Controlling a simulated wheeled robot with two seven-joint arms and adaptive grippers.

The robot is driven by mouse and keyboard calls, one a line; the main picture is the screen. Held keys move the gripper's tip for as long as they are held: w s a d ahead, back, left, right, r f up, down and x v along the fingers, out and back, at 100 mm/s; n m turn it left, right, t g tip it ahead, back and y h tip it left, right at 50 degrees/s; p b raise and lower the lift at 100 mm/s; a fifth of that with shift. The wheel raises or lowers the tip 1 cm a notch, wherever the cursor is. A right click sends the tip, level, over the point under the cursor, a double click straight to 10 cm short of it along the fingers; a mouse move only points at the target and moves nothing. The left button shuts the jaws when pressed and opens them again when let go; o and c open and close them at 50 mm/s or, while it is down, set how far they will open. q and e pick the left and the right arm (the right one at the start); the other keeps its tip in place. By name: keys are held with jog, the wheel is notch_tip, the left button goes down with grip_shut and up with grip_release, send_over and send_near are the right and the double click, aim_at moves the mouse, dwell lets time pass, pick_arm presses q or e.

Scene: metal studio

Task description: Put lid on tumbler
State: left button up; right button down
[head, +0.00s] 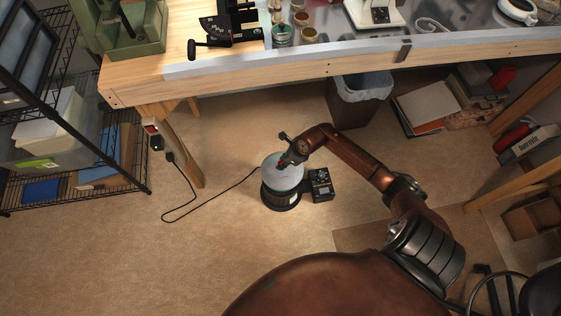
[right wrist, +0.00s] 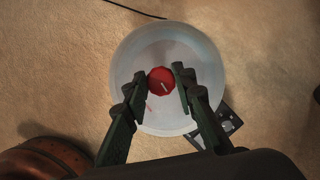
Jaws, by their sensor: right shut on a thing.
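The tumbler (head: 281,198) is a dark, round drum-shaped machine standing on the floor, with a cord running off to the left. The lid (head: 284,179) is a pale translucent disc right over the tumbler's top; I cannot tell whether it rests fully on the rim. In the right wrist view the lid (right wrist: 185,45) hides the tumbler below, and its red knob (right wrist: 161,81) sits at its middle. My right gripper (head: 284,163) is shut on the red knob, with a finger on each side in the right wrist view (right wrist: 160,84). My left gripper is not in view.
A black control box (head: 321,185) stands just right of the tumbler. The workbench (head: 300,74) runs behind, with a bin (head: 358,98) under it. A wire shelf (head: 75,185) stands at the left. The floor left of the tumbler is clear except for the cord.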

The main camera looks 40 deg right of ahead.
jog(key=c, duration=1.6)
grip_release()
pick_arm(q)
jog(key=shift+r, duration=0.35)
pick_arm(e)
jog(key=shift+r, duration=0.1)
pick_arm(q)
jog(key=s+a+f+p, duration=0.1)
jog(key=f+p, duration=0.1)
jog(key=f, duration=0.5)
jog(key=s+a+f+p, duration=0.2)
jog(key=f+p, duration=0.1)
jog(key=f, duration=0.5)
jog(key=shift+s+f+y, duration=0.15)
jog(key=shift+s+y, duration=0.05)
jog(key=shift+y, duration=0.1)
pick_arm(e)
jog(key=v, duration=1.1)
jog(key=shift+s+r, duration=0.25)
jog(key=shift+r, duration=0.05)
